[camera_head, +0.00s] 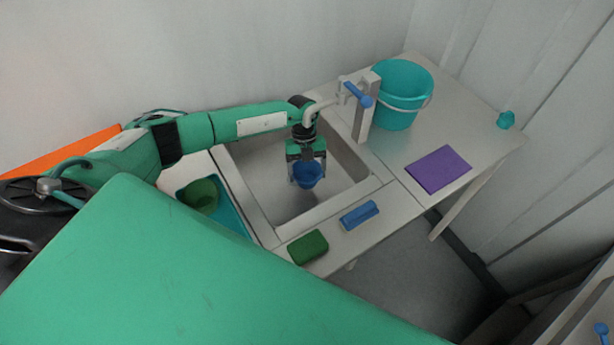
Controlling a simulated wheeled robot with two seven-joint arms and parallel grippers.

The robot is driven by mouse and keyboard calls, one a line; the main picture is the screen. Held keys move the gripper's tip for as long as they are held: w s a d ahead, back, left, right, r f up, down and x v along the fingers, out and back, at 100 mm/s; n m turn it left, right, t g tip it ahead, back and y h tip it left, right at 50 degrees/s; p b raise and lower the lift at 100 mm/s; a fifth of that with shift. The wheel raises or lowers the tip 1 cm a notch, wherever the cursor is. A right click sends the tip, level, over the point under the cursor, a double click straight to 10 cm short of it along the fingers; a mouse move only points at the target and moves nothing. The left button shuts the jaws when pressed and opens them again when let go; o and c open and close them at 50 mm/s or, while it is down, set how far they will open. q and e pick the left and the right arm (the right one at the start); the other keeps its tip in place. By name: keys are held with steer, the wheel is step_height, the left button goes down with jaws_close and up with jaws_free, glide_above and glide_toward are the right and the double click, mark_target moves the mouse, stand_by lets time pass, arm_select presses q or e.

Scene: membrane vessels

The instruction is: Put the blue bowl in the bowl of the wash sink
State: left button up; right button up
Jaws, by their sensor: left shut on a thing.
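The blue bowl (308,175) is a small, deep blue bowl held over the inside of the wash sink (247,192). My left gripper (306,168) reaches in from the left, points down, and is shut on the bowl's rim. The sink is a grey rectangular basin set in a pale counter. The bowl appears above the basin floor; I cannot tell the exact gap. My right gripper is not in view.
A tap (362,105) with a blue lever stands at the sink's back right. A teal bucket (402,92) and purple cloth (438,169) are to the right. Blue (359,215) and green (308,247) blocks lie in front. A teal tray (231,215) holds a green bowl (200,195).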

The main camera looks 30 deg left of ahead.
mark_target(307, 179)
arm_select(q)
steer(key=shift+f, duration=1.9)
steer(key=o, duration=1.1)
steer(key=shift+f, duration=0.15)
steer(key=shift+o, duration=0.2)
steer(key=b+v, duration=0.2)
steer(key=v, duration=1)
